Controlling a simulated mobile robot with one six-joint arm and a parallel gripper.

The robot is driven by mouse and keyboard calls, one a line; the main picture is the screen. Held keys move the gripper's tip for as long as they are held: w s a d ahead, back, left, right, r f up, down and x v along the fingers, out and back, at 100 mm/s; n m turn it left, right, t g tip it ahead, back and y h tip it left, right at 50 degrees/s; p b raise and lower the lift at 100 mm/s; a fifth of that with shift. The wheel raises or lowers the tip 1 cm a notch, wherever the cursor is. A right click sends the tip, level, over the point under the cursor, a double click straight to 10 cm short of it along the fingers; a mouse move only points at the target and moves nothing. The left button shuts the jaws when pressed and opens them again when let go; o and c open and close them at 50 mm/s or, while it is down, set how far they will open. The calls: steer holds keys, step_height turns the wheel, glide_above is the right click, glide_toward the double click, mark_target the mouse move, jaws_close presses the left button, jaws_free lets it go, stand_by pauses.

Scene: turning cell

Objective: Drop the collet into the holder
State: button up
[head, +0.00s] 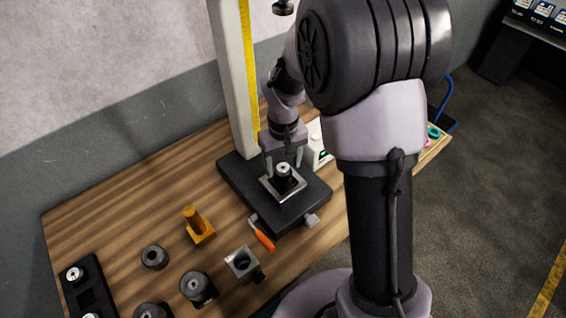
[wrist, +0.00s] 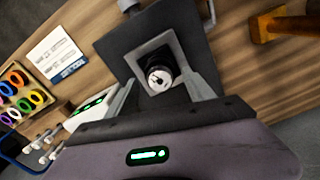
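A silver, slotted round piece that looks like the collet (wrist: 160,78) sits in the top of a black round holder (head: 285,182). The holder stands upright in a grey square frame (wrist: 143,53) on the dark base of a column stand. My gripper (head: 283,161) is above it, pointing down, with its fingers spread to either side of the holder. In the wrist view my gripper (wrist: 162,92) shows a clear gap between each finger and the collet. How deep the collet sits is hard to tell.
The column stand (head: 235,70) rises behind my gripper. An orange-handled tool (head: 263,236) lies by its base. An orange post block (head: 198,226), a grey block (head: 243,264), dark round parts (head: 154,257) and a black rack (head: 84,275) with silver-topped pieces occupy the left table.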

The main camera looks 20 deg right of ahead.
step_height(320, 180, up, 8)
steer(key=shift+f+p, duration=0.2)
steer(key=shift+p, duration=0.8)
steer(key=s+a+m+t+y+b, duration=0.1)
steer(key=s+a+m+t+b, duration=0.1)
steer(key=s+b, duration=0.5)
steer(key=s+a+m+t+y+b, duration=0.1)
steer(key=s+a+m+t+b, duration=0.1)
steer(key=s+b, duration=0.5)
steer(key=s+m+t, duration=0.1)
steer(key=s, duration=0.5)
steer(key=shift+s+r+m+t, duration=0.15)
steer(key=shift+r+m+t, duration=0.05)
steer(key=shift+m+t, duration=0.2)
